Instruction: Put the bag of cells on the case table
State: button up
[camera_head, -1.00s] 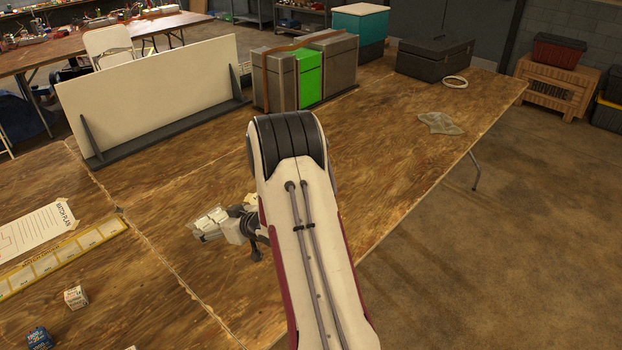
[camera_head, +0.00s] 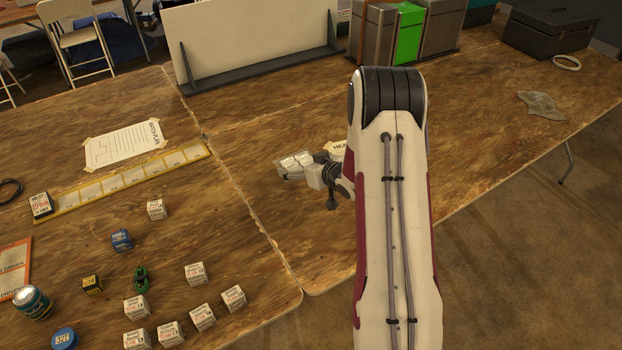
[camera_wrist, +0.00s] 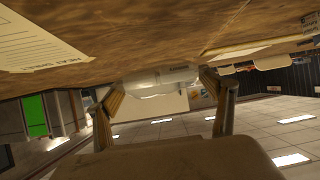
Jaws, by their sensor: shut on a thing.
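The bag of cells (camera_head: 291,165) is a clear bag with white blocks inside. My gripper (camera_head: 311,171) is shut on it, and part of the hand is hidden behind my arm. In the wrist view the bag (camera_wrist: 160,79) shows between my two fingers (camera_wrist: 163,100). The wooden table (camera_head: 470,115) on the right, which carries a dark case (camera_head: 548,33), lies under the bag. I cannot tell how high the bag is above the wood.
Small labelled boxes (camera_head: 196,273) and a yellow strip (camera_head: 120,183) lie on the left table. A white panel (camera_head: 250,40) and metal boxes (camera_head: 440,27) stand at the back. A grey flat item (camera_head: 541,104) lies right. Bare wood (camera_head: 480,160) lies right of my arm.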

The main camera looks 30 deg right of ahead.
send_over(302, 191)
jog(key=shift+d+f, duration=0.1)
jog(key=shift+f, duration=2.15)
jog(key=shift+f, duration=0.1)
jog(key=shift+f, duration=1.75)
jog(key=shift+f, duration=0.1)
jog(key=o, duration=1.4)
jog(key=shift+s, duration=0.1)
jog(key=shift+v, duration=6)
